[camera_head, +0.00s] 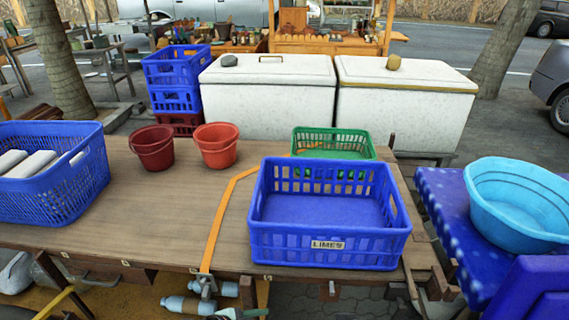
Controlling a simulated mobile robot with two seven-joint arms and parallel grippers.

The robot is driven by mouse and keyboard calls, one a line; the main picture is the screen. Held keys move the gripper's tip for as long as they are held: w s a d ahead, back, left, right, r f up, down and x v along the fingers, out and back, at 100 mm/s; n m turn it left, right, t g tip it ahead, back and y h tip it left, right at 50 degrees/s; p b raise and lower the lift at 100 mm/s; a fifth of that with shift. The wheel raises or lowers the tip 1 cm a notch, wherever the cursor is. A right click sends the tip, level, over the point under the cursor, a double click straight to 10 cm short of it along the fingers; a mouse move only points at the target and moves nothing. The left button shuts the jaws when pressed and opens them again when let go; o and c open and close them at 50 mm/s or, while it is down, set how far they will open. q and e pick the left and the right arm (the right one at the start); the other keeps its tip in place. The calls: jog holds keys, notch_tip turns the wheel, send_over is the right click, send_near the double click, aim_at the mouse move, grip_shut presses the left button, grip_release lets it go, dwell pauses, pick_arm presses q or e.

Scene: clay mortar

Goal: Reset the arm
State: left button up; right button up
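Neither of my arms shows in the head view, and neither gripper is in sight. The wooden table (180,205) fills the middle of the view. On it stands an empty blue crate labelled "LIMES" (330,250), at the front right. Behind it is a smaller green crate (308,133). A dark red bucket (153,150) and a lighter red bucket (216,150) stand side by side near the back edge. A blue basket (75,190) with pale items (30,165) inside stands at the left.
An orange strap (217,222) runs over the table and down its front edge. A light blue basin (510,225) stands on a blue-covered table (440,205) at the right. White chests (265,105) and stacked blue crates (172,75) stand behind. The table's front middle is clear.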

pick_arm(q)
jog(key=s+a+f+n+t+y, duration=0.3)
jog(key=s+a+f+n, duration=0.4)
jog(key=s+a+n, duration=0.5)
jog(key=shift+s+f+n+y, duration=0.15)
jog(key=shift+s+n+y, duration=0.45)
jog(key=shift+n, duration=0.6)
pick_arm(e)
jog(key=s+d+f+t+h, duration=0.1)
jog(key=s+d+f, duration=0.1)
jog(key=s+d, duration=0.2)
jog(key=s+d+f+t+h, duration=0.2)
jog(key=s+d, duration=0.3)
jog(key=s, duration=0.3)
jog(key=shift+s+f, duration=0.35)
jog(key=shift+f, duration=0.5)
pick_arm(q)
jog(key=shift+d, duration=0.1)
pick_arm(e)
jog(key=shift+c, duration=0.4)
